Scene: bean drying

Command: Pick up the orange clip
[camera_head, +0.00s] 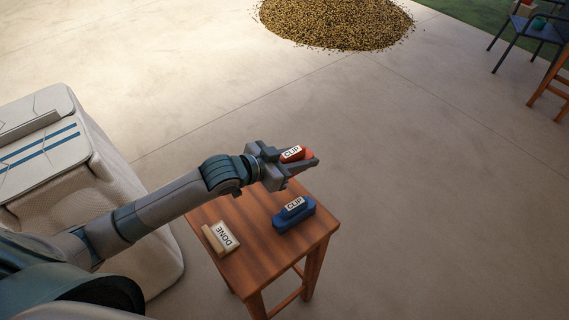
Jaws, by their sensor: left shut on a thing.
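The orange clip (293,155) has a white label reading CLIP. It is between the fingers of my left gripper (296,161), which is shut on it. The gripper holds it over the far edge of a small wooden table (262,255), and it appears raised above the top. The gripper's fingers hide part of the clip. My right gripper is not in view.
A blue clip (294,216) and a DONE sign (221,238) on a wooden block stand on the table. A bean pile (335,22) lies on the floor at the top. Chairs (530,38) stand at the top right. The floor between is clear.

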